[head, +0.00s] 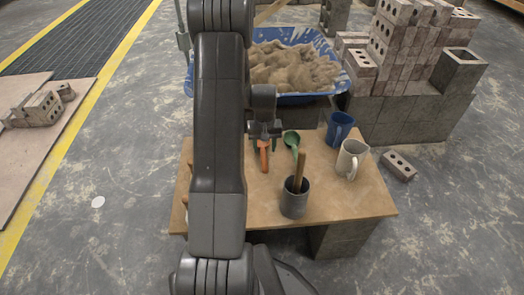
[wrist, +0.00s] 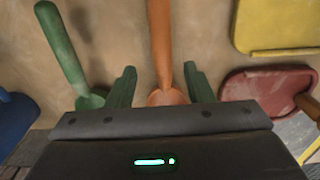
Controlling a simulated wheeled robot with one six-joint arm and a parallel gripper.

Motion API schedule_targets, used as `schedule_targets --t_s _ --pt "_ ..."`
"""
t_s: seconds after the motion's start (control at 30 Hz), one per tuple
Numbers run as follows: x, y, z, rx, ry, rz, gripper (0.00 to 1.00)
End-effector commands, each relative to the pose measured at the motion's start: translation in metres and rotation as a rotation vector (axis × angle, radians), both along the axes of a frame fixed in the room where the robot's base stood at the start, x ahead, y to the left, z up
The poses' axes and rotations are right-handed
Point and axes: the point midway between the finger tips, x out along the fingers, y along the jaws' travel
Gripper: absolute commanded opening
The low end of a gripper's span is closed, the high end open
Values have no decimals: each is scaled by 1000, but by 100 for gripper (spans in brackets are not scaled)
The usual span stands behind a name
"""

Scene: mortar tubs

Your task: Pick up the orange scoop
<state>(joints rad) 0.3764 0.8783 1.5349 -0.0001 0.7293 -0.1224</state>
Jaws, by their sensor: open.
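The orange scoop (head: 264,158) lies on the wooden board table, and in the head view my arm hides part of its surroundings. In the wrist view the orange scoop (wrist: 160,50) runs up from between my fingers, with its handle pointing away. My gripper (wrist: 158,88) is open, with one green finger on each side of the scoop and a gap to it on both sides. In the head view my gripper (head: 264,132) is over the scoop's far end. I cannot tell how high the fingers are above the board.
A green scoop (head: 292,139) lies just right of the orange one. A grey cup (head: 294,203) with a wooden handle, a cream jug (head: 351,160) and a blue mug (head: 339,128) stand rightward. A red scoop (wrist: 262,88) and yellow item (wrist: 280,25) lie right in the wrist view.

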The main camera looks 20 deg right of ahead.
Motion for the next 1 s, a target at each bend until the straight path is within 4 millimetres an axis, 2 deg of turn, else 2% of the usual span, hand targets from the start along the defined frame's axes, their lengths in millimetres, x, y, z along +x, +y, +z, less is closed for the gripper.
schedule_targets --t_s 0.17,0.5,0.73,0.77,1.0 --pt "0 1 -10 0 -1 0 47" --pt "0 4 -55 0 1 1 47" --pt "0 4 -56 0 -1 0 47" --pt "0 4 -56 0 -1 0 45" --pt "0 4 -56 0 -1 0 0"
